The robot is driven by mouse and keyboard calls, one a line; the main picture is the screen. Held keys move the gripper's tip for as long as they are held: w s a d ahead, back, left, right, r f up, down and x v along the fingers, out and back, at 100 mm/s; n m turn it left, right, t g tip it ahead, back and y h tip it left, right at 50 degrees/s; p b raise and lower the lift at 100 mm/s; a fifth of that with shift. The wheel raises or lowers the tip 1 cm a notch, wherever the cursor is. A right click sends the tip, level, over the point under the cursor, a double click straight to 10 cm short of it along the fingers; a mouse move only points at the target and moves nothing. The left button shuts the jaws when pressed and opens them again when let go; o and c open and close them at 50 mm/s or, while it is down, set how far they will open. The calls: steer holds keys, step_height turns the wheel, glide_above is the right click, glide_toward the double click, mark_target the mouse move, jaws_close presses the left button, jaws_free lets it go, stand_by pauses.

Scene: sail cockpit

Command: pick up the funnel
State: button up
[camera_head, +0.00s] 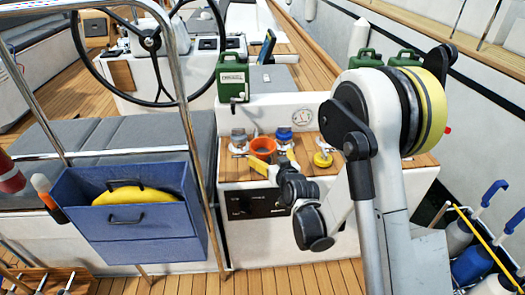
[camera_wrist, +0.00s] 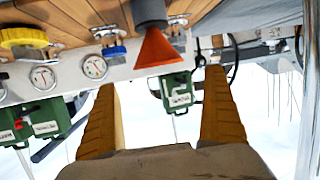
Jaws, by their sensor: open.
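The orange funnel (camera_head: 263,146) is on the wooden-topped console, its round mouth facing up in the head view. In the wrist view, which is upside down, the funnel (camera_wrist: 157,49) appears as an orange-red cone with its narrow end at a dark grey cylinder (camera_wrist: 150,12). My gripper (camera_head: 274,161) is just in front of the funnel in the head view. In the wrist view my gripper (camera_wrist: 159,79) has two yellow-brown fingers spread wide with nothing between them. The funnel appears just beyond the fingertips, roughly centred between them. The funnel's lower part is hidden in the head view.
A green canister (camera_head: 233,79) stands behind. A blue bin (camera_head: 138,225) is at the left.

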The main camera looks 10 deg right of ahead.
mark_target(264, 147)
steer(key=b+x, duration=0.1)
steer(key=x, duration=0.5)
steer(key=b+x, duration=0.1)
steer(key=x, duration=0.2)
steer(key=shift+w+d+f+b, duration=0.1)
steer(key=shift+w+f+b, duration=0.2)
steer(key=shift+f, duration=0.05)
steer(key=shift+w, duration=0.4)
steer(key=shift+r, duration=0.1)
steer(key=c, duration=1.2)
